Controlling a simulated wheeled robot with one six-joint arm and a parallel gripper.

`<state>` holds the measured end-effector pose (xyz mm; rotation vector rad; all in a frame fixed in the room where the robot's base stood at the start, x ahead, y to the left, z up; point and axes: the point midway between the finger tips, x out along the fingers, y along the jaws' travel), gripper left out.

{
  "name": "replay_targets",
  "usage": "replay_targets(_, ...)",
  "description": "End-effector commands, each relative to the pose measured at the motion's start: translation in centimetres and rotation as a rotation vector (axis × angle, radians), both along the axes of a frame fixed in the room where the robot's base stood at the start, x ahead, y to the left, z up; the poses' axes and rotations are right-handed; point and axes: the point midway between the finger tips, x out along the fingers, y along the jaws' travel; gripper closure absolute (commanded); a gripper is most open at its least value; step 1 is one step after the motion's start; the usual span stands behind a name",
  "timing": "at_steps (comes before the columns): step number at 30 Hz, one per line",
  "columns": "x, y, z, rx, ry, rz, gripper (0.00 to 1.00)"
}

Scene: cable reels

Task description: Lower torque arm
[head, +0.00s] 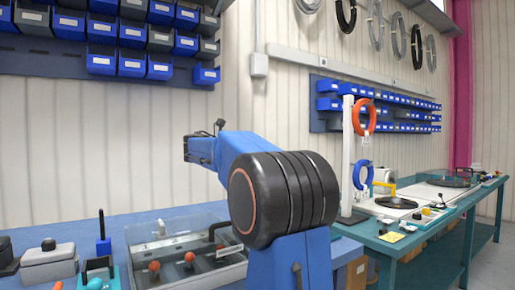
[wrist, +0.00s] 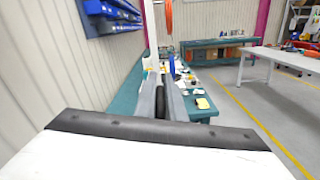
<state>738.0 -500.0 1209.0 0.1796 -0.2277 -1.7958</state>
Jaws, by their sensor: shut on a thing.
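My gripper (wrist: 161,100) shows in the wrist view, its two grey fingers close together around a dark, narrow thing (wrist: 161,105). I cannot tell what that thing is. In the head view my blue arm and its black joint hide the gripper. A yellow bent arm (head: 383,186) on a white unit shows at the right of the head view, beside a dark reel (head: 396,202). It stands apart from my visible arm links. I cannot tell whether it is the torque arm.
A clear-lidded grey case (head: 178,243) with red knobs lies on the near blue bench. A white stand (head: 347,150) bears an orange coil (head: 364,117) and a blue coil (head: 363,174). Blue bins (head: 131,67) hang on the wall. Open floor (wrist: 255,115) lies right of the bench.

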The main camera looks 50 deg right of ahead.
Motion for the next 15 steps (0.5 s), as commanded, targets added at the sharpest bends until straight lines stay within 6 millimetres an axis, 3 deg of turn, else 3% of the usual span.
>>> replay_targets(15, -9.0, 2.2, -2.8, -0.113, -0.472, -0.001, 1.00)
